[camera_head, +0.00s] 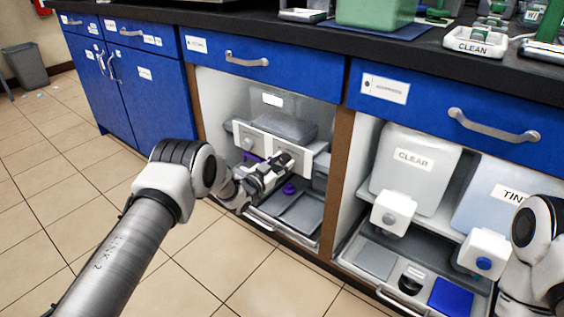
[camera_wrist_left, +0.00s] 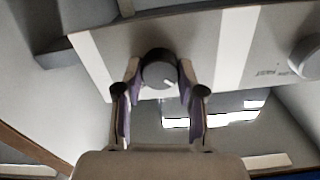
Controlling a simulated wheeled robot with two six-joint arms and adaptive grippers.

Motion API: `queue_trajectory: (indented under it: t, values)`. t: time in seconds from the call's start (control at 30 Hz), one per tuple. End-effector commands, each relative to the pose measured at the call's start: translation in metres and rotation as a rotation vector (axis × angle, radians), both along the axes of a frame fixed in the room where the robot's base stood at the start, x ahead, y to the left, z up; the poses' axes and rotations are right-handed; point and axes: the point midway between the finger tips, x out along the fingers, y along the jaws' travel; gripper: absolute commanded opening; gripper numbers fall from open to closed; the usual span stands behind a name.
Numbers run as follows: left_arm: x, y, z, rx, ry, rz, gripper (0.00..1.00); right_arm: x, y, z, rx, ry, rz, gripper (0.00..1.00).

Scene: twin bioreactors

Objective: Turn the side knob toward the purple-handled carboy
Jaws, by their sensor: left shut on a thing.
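A dark grey round side knob (camera_wrist_left: 159,66) sits on a pale panel in the left wrist view. A short white mark on it is toward its lower right. My left gripper (camera_wrist_left: 158,84) has a finger on each side of the knob and is shut on it. In the head view the left gripper (camera_head: 282,162) reaches into the open middle bay, at the right part of the white panel (camera_head: 267,147), and hides most of the knob. Purple parts (camera_head: 289,188) show below the panel; a purple-handled carboy cannot be clearly made out.
A second, lighter knob (camera_head: 248,143) is on the panel's left part. Blue drawers (camera_head: 262,63) lie above. My right arm shows at the right edge.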

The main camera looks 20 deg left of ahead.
Motion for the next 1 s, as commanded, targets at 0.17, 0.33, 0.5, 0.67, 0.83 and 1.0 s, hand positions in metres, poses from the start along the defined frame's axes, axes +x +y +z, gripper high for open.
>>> queue_trajectory:
  t: [0.17,0.33,0.5,0.67,0.83,1.0]
  values:
    - [0.000,0.000,0.000,-0.008,0.003,0.000,0.04,0.000,0.000,0.000,0.000,0.000,0.000,0.40]
    - [0.000,0.000,0.000,-0.008,0.003,0.000,0.04,0.000,0.000,0.000,0.000,0.000,0.000,0.40]
    - [0.000,0.000,0.000,-0.008,0.003,0.000,0.64,0.000,0.000,0.000,0.000,0.000,0.000,0.40]
    - [0.000,0.000,0.000,-0.007,0.002,0.000,0.64,0.000,0.000,0.000,0.000,0.000,0.000,0.40]
    - [-0.003,0.002,0.000,-0.006,0.003,0.000,0.64,0.000,0.000,0.000,0.000,0.000,0.000,0.40]
    - [-0.027,0.011,0.000,-0.008,0.005,0.003,0.64,0.000,0.000,0.000,0.000,0.000,0.000,0.40]
